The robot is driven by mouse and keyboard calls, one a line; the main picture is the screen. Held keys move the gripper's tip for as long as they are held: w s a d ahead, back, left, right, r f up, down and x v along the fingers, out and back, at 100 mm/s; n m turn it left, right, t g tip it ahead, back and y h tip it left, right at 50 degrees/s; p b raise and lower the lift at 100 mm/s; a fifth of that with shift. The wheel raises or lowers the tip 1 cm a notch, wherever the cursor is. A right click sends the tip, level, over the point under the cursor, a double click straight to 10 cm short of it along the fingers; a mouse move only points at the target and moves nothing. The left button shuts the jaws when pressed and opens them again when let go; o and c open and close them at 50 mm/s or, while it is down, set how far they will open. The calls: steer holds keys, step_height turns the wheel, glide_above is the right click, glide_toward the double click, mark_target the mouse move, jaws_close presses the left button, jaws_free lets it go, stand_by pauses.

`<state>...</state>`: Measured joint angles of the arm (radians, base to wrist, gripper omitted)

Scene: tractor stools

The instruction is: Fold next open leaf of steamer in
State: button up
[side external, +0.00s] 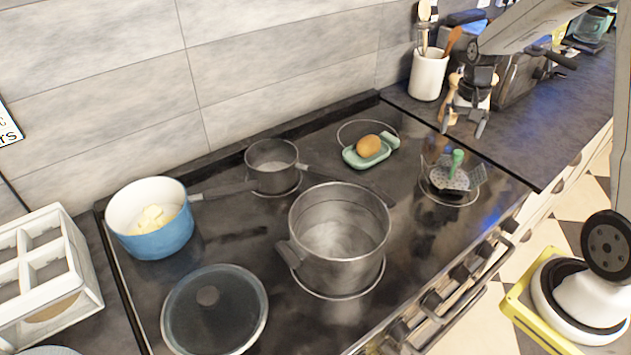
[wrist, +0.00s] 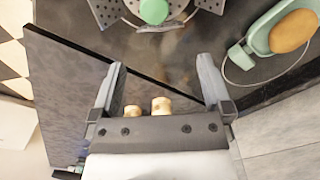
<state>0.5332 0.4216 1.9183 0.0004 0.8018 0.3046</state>
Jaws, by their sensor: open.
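The steamer (side external: 450,180) is a grey perforated metal basket with a green centre post. It stands at the right end of the black cooktop, with some leaves spread outward. In the wrist view its green knob (wrist: 153,11) and perforated leaves (wrist: 108,12) show at the top edge, partly cut off. My gripper (side external: 463,128) hangs above and behind the steamer, apart from it. In the wrist view my gripper (wrist: 160,72) is open, with nothing between its fingers. Which leaves are folded in is too small to tell.
A green dish (side external: 360,158) with a brown oval item (side external: 369,146) lies left of the steamer. A steel pot (side external: 338,240), small saucepan (side external: 272,165), blue pot (side external: 158,235) and lid (side external: 213,315) occupy the cooktop. A utensil crock (side external: 428,75) stands behind.

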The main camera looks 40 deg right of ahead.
mark_target(454, 152)
steer(key=shift+f, duration=3.7)
steer(key=c, duration=1)
